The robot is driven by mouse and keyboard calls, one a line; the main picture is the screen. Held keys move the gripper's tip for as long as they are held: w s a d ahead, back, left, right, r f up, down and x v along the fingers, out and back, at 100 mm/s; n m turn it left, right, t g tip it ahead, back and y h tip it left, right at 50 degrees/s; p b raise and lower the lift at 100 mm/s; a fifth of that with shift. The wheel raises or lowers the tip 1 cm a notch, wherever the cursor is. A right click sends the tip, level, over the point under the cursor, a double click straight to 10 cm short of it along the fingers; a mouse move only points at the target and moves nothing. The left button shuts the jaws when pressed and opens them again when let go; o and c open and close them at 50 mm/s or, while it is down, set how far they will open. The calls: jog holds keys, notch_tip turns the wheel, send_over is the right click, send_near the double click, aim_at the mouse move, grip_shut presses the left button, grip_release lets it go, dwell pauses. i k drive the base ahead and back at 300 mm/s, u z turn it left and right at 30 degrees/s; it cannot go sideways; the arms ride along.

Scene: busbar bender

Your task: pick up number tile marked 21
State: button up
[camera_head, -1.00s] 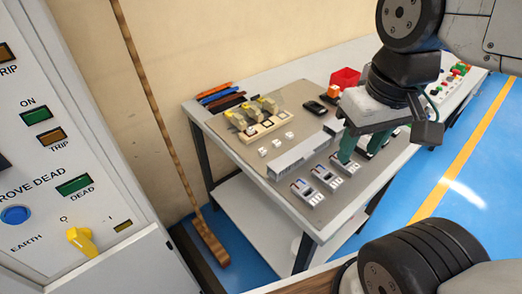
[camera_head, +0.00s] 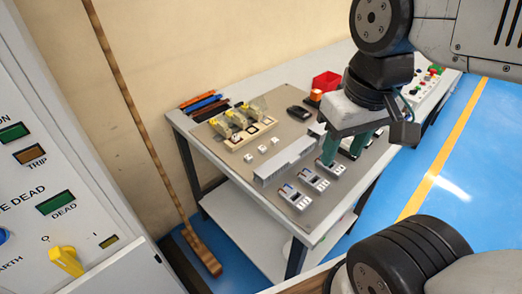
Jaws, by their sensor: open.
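Three small white blocks, which may be the number tiles (camera_head: 262,149), lie in a slanting row on the grey mat of the workbench. Any marking on them is too small to read, so I cannot tell which one is 21. My gripper (camera_head: 344,150) is open, with two green fingers pointing down over the right part of the mat. It is to the right of the white blocks, beyond a long grey rail (camera_head: 290,160). It hides part of the mat and some devices below it. I see nothing between its fingers.
Several white breaker-like devices (camera_head: 296,197) line the mat's front edge. A cream block with yellow-topped parts (camera_head: 243,127) stands behind the white blocks. A black device (camera_head: 299,113) and a red bin (camera_head: 326,81) are farther back. A panel cabinet (camera_head: 60,180) is at left; a broom (camera_head: 203,257) leans nearby.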

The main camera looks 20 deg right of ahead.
aim_at(275, 141)
jog(key=u, duration=0.05)
jog(key=k, duration=0.5)
jog(key=u, duration=2.4)
jog(key=k, duration=1.1)
jog(key=z, duration=1.7)
jog(key=i, duration=1)
jog(key=z, duration=0.05)
